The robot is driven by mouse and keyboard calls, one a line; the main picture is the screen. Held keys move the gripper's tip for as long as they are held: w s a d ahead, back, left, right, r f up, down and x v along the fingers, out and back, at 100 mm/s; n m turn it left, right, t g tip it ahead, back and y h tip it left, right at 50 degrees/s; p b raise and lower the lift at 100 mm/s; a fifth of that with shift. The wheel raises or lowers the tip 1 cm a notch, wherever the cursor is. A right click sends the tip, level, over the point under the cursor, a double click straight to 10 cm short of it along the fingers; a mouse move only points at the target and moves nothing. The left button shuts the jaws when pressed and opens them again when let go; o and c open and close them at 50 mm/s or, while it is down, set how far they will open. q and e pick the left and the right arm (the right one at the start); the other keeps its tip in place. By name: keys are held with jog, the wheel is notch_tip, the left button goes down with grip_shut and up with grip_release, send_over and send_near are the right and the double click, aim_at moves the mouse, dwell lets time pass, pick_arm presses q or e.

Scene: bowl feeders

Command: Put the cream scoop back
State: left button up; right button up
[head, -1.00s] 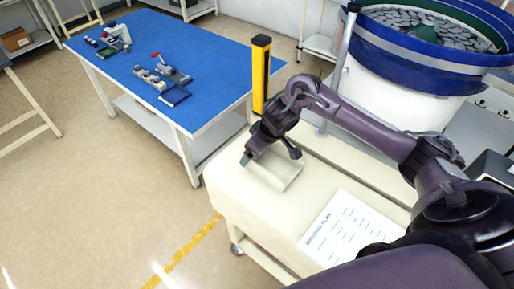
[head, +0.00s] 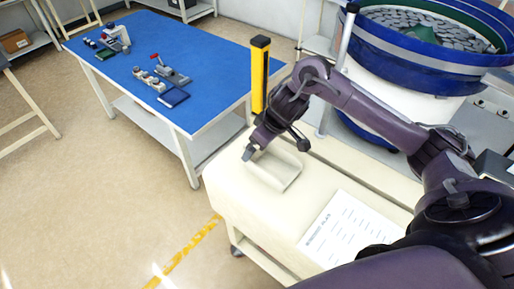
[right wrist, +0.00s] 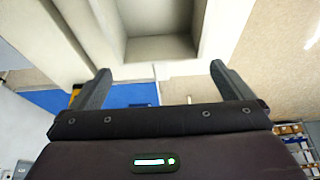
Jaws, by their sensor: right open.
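The cream scoop (head: 280,175) sits on top of the cream cart (head: 225,190), near its far left end. It is a pale open tray shape, hard to tell from the cart top. My right gripper (head: 275,149) is just above and behind the scoop's far side, with its fingers spread. In the right wrist view the open fingers of my right gripper (right wrist: 160,85) have nothing clamped between them, and the scoop's hollow (right wrist: 160,47) shows just beyond the fingertips. My left gripper is not in view.
A printed sheet (head: 345,230) lies on the cart's near part. A yellow and black post (head: 260,75) stands behind the gripper. A blue-rimmed bowl feeder (head: 400,60) stands at the back right. A blue table (head: 200,50) with small parts is at the left.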

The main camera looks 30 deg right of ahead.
jog(key=p+v, duration=0.1)
jog(key=v, duration=0.6)
jog(key=shift+p, duration=0.4)
jog(key=shift+s, duration=0.1)
